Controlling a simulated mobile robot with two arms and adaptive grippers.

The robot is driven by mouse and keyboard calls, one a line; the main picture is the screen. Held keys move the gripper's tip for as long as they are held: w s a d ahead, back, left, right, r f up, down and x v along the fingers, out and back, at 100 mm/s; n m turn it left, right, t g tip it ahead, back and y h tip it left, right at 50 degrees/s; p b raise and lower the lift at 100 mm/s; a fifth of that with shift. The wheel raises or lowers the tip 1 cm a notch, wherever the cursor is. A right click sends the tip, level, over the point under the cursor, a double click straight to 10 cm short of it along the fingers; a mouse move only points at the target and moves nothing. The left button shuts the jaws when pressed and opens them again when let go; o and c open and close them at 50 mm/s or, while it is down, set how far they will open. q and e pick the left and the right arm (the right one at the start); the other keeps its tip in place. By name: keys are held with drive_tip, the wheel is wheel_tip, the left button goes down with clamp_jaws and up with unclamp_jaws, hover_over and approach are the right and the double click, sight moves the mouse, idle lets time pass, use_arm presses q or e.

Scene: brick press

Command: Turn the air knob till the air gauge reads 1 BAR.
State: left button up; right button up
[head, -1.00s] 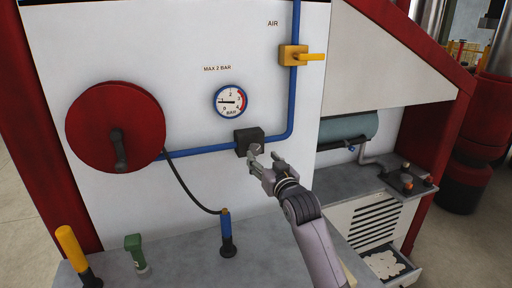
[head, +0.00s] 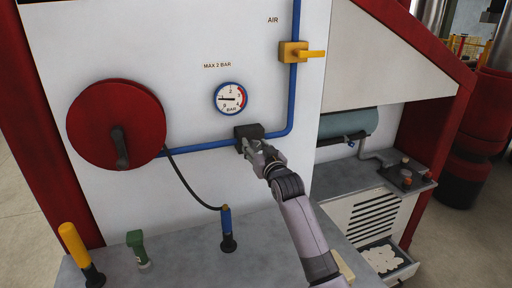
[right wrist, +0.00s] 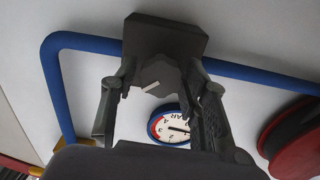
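The air gauge (head: 230,98) is a round white dial with a blue rim and a red arc on its right. Its needle points left, near the 1 mark; the exact reading is too small to tell. It shows upside down in the right wrist view (right wrist: 172,127). The air knob (right wrist: 160,76), grey with a white mark, sits on a dark valve block (head: 248,132) on the blue pipe. My right gripper (head: 252,147) is at the knob, with its fingers on either side, seemingly closed against it. In the head view the gripper hides most of the knob. My left gripper is not in view.
A yellow valve handle (head: 313,54) sits on the pipe above right. A red wheel (head: 90,125) with a crank is at left. The panel around the gauge is clear.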

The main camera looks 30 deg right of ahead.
drive_tip(key=c, duration=0.8)
drive_tip(key=shift+n+p, duration=0.4)
drive_tip(key=shift+n, duration=0.4)
drive_tip(key=o, duration=1.1)
drive_tip(key=v, duration=1.2)
